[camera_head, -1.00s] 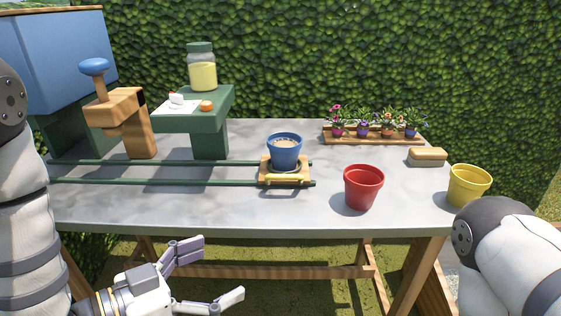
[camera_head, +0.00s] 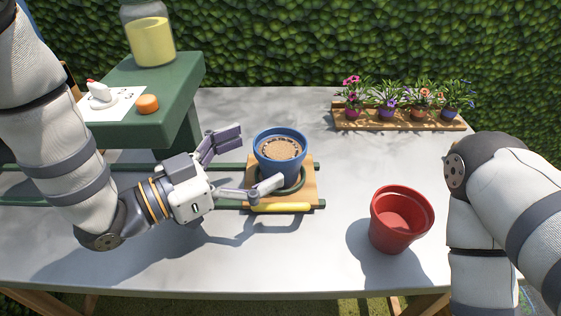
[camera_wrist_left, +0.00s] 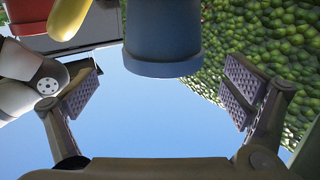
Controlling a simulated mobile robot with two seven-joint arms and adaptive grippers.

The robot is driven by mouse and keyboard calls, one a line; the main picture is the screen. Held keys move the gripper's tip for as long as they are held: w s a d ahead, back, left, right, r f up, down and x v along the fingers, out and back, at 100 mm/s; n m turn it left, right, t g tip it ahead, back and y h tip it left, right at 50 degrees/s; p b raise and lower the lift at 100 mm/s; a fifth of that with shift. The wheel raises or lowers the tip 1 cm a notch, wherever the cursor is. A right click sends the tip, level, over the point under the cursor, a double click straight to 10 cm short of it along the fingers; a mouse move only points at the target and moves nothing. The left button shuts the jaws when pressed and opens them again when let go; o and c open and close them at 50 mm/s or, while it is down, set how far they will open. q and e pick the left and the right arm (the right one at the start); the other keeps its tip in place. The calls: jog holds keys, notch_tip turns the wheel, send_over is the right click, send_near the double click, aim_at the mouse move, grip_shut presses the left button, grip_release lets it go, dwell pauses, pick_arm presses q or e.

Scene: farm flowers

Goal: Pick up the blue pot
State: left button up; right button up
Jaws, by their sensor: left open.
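The blue pot (camera_head: 279,163), filled with brown soil, stands upright on a small wooden carriage (camera_head: 308,190). My left gripper (camera_head: 245,164) is open and empty just left of the pot, its fingers pointing toward it. One finger is toward the pot's far-left side; the other overlaps its lower front in the head view. In the left wrist view the blue pot (camera_wrist_left: 163,35) appears ahead, between the lines of the open fingers (camera_wrist_left: 160,92), with clear space around it. I cannot tell whether a finger touches it. My right gripper is out of view.
The carriage has a yellow bar (camera_head: 281,207) in front and sits on green rails (camera_head: 20,201). A red pot (camera_head: 400,222) stands to the right. Potted flowers (camera_head: 404,100) are at the back. A green stand (camera_head: 180,85) with a jar (camera_head: 150,38) is at left.

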aim_at(301, 134)
pick_arm(q)
jog(key=x, duration=0.5)
jog(key=shift+w, duration=0.2)
jog(key=c, duration=1.9)
